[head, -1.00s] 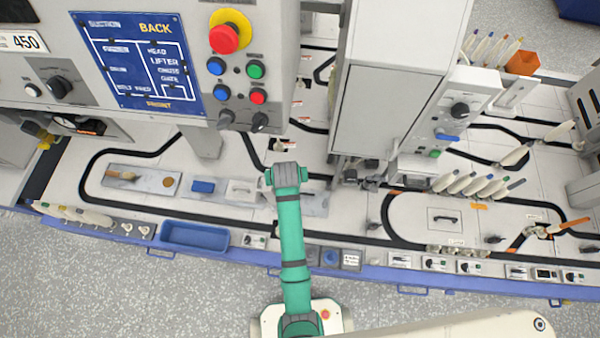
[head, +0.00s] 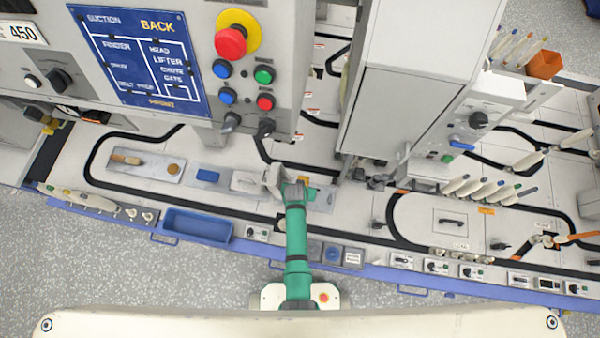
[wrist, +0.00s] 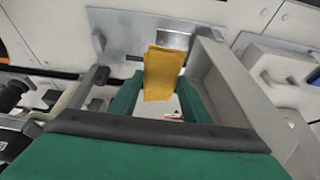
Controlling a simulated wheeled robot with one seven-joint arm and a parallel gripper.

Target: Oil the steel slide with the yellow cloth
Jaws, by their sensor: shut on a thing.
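My gripper (head: 300,189) hangs over the right end of the row of metal plates in the head view. In the wrist view my gripper (wrist: 160,98) is shut on the folded yellow cloth (wrist: 163,72), which stands up between the green fingers. Only a small yellow bit of the cloth (head: 302,180) shows in the head view. A shiny grey metal plate, seemingly the steel slide (wrist: 122,37), lies beyond the cloth; it also shows beside my gripper in the head view (head: 325,200). The cloth hides part of it. I cannot tell whether they touch.
A white box (head: 246,182) with a handle sits just left of my gripper. A blue block (head: 208,175) and a brush (head: 127,160) lie further left. A tall grey cabinet (head: 395,110) stands close on the right, and a control panel (head: 245,75) overhangs at the back.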

